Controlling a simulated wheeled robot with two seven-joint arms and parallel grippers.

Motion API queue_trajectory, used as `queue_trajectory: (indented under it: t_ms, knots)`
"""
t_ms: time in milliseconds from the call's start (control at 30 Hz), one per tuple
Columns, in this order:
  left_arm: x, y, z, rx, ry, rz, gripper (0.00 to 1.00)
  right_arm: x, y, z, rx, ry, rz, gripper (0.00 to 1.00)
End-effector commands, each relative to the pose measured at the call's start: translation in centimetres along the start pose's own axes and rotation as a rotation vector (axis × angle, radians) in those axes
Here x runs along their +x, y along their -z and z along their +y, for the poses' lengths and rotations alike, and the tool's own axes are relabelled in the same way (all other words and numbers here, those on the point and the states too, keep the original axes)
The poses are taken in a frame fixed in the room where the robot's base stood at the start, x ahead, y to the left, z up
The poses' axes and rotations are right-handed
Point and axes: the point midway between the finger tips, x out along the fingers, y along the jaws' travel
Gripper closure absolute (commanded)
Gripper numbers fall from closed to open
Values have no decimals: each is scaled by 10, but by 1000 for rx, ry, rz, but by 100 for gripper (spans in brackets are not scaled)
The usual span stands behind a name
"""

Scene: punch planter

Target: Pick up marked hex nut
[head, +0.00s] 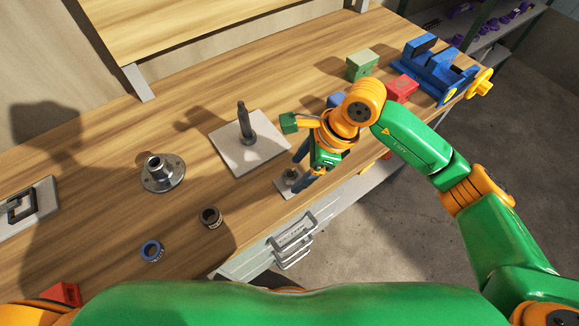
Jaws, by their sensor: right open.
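My right gripper (298,172) points down over a small pale plate (283,189) near the front edge of the bench. It is open, with its dark fingers around or just above a small metal piece (291,176) on that plate. This piece looks like a nut, but the fingers partly hide it, and I cannot make out its shape or any mark. A dark ring-shaped piece (210,217) and a blue-edged ring (151,250) lie on the wood to the left. I cannot tell whether either is a hex nut. My left gripper is out of view.
A pale square plate with an upright dark post (246,128) stands behind the gripper. A flanged metal fitting (162,172) is to its left. Green (362,66) and red (402,89) blocks and a blue vise (438,70) are at right.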

Motion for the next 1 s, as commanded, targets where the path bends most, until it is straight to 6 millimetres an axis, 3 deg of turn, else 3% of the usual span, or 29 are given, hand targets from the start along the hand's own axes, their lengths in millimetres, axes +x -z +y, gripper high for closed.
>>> queue_trajectory:
  t_ms: [133,367,633,1000]
  knots:
    - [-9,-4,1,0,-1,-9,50,19,-2,0,2,-2,-1,25]
    - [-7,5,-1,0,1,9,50,23,-1,0,1,-1,-2,28]
    - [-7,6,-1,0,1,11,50,23,-1,0,1,-1,-4,100]
    - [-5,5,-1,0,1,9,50,17,-4,-1,0,2,-6,100]
